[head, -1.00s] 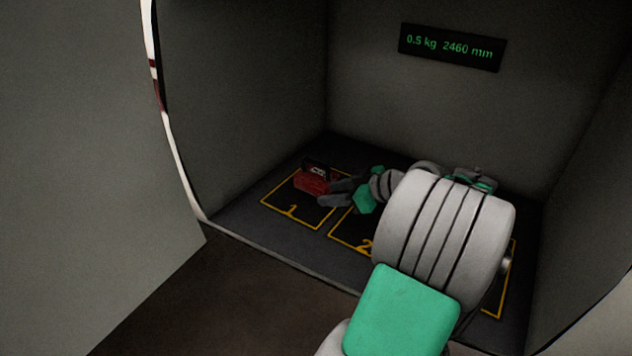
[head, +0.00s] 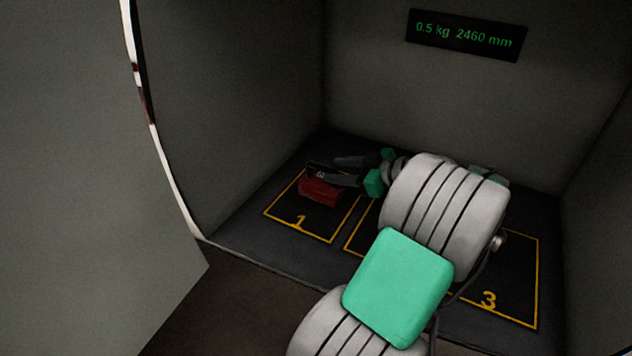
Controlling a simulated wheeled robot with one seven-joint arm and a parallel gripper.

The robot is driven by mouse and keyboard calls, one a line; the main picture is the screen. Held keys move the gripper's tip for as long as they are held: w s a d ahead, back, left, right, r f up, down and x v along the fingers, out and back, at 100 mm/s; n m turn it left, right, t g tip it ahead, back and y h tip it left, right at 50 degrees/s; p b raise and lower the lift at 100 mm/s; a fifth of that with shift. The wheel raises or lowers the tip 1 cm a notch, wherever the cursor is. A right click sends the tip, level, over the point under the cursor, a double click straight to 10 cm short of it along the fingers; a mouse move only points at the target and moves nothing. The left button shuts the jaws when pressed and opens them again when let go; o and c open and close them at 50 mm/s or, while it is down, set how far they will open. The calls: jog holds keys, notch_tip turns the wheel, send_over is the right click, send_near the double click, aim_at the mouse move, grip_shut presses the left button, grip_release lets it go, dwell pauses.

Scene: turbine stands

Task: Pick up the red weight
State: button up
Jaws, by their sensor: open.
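The red weight (head: 320,192) sits on the dark floor of the compartment, inside the yellow square marked 1. My gripper (head: 335,170) is open, with dark fingers pointing left. One finger lies across the top of the weight in the picture and the other shows behind it. The fingers appear to be on either side of the weight's upper part, but I cannot tell whether they touch it. The handle of the weight is mostly hidden by the near finger.
My arm covers much of the middle of the compartment floor. A yellow square marked 3 (head: 488,300) shows at the right and looks empty. A display (head: 467,35) on the back wall reads 0.5 kg 2460 mm. Walls close in the left, back and right.

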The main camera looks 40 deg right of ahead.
aim_at(314, 167)
jog(key=x, duration=0.2)
jog(key=p+x, duration=0.1)
jog(key=x, duration=0.5)
jog(key=shift+a+r, duration=0.3)
jog(key=shift+r, duration=0.05)
grip_shut()
dwell(0.8)
